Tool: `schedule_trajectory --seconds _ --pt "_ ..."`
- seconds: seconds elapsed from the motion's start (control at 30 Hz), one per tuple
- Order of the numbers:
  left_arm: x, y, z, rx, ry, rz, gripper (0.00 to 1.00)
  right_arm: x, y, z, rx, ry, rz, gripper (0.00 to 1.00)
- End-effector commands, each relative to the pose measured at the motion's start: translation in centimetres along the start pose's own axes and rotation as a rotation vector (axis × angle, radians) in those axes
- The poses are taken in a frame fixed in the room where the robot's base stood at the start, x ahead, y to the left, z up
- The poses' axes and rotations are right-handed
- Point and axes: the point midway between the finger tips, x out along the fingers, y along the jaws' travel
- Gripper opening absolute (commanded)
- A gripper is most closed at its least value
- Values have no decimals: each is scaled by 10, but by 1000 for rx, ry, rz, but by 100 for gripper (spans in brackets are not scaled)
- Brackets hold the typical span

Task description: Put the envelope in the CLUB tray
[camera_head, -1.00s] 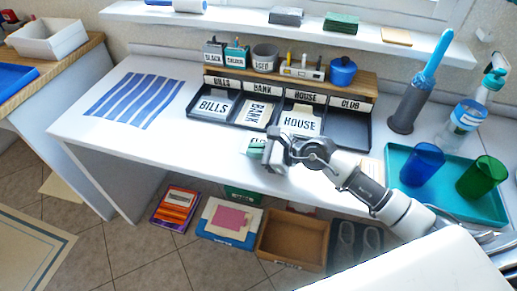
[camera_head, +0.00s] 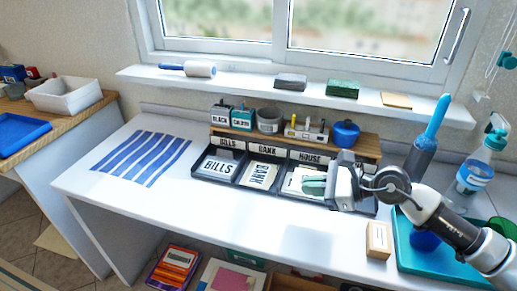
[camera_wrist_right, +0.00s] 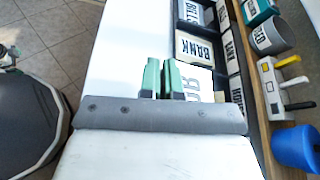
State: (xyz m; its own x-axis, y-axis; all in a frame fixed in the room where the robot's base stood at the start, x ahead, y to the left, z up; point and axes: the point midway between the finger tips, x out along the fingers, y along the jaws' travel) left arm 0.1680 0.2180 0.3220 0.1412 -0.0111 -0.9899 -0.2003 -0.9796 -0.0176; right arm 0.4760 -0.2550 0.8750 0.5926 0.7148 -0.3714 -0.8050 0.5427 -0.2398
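My right gripper (camera_head: 312,184) is above the tray row, over the HOUSE section and left of the CLUB tray (camera_head: 368,206). Its green fingers are close together and look shut on a white envelope (camera_head: 294,181); the fingers cover part of it. In the right wrist view, the gripper (camera_wrist_right: 164,78) has a white card (camera_wrist_right: 199,88) with large dark rotated letters beside and beyond its fingers; the word is partly hidden. The CLUB tray is mostly hidden behind my right gripper and wrist in the head view. My left gripper is not in view.
BILLS (camera_head: 218,167) and BANK (camera_head: 259,176) cards lie in the left tray sections. A wooden block (camera_head: 378,240) stands in front of the trays, beside a teal tray (camera_head: 420,262) with cups. A wooden riser with pots stands behind.

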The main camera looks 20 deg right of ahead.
Motion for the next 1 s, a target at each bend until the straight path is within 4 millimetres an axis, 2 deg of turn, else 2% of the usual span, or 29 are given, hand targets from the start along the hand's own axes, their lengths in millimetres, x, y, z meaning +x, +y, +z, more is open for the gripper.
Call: schedule_trajectory --seconds 0.17,0.4,0.57,0.63,1.0 --pt "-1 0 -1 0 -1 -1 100 0 6 4 -2 -8 13 0" --pt "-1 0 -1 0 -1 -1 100 9 51 28 -22 -34 71 0" --pt "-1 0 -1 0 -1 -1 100 7 76 43 -24 -29 66 0" --pt "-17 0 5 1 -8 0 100 0 72 58 -23 -17 63 0" --pt "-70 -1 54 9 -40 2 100 -16 61 96 -23 -18 65 0"
